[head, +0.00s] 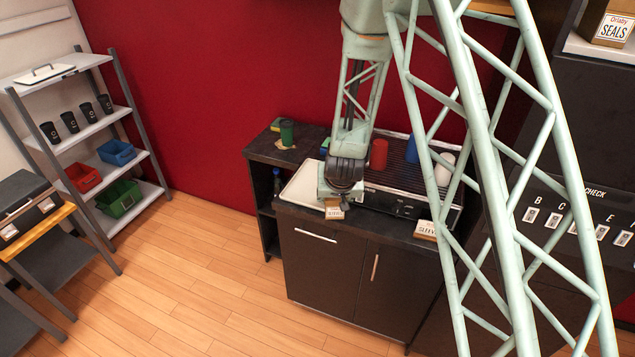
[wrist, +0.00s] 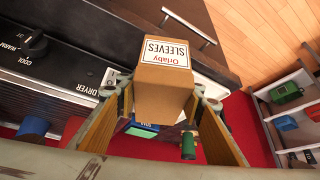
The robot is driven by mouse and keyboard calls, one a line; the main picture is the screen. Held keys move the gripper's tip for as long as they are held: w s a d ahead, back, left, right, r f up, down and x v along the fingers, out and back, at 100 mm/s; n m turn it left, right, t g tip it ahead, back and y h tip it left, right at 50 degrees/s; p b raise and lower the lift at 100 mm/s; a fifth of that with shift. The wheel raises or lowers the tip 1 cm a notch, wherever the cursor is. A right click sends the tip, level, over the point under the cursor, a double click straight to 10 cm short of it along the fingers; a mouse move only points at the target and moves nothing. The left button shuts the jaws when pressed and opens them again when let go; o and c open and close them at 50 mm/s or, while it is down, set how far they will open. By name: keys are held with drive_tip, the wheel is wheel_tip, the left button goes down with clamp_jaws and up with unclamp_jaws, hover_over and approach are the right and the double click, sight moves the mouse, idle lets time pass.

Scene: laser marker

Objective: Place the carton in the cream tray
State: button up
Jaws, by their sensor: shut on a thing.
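The carton (wrist: 168,82) is a small tan box with a white "Orlaby SLEEVES" label. My gripper (wrist: 160,100) is shut on it, with one finger on each side. In the head view the carton (head: 334,209) shows just under my gripper (head: 338,192), at the front edge of the counter. The cream tray (head: 298,190) lies on the counter's left part, immediately left of my gripper. The gripper hides its right side. The carton appears beside or over the tray's right front corner; its height above the counter is hard to tell.
A dryer with a dark ribbed top (head: 400,160) stands right of my gripper, bearing a red cup (head: 379,154), a blue cup (head: 411,149) and a white one (head: 444,168).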

drive_tip(key=p, duration=0.5)
approach(316, 183)
drive_tip(key=shift+w+d+r, duration=0.3)
drive_tip(key=shift+w+d, duration=0.25)
drive_tip(key=shift+d, duration=0.25)
drive_tip(key=shift+f, duration=0.15)
drive_tip(key=shift+f, duration=1.65)
drive_tip(key=shift+f, duration=0.15)
drive_tip(key=o, duration=0.9)
drive_tip(key=shift+r, duration=0.2)
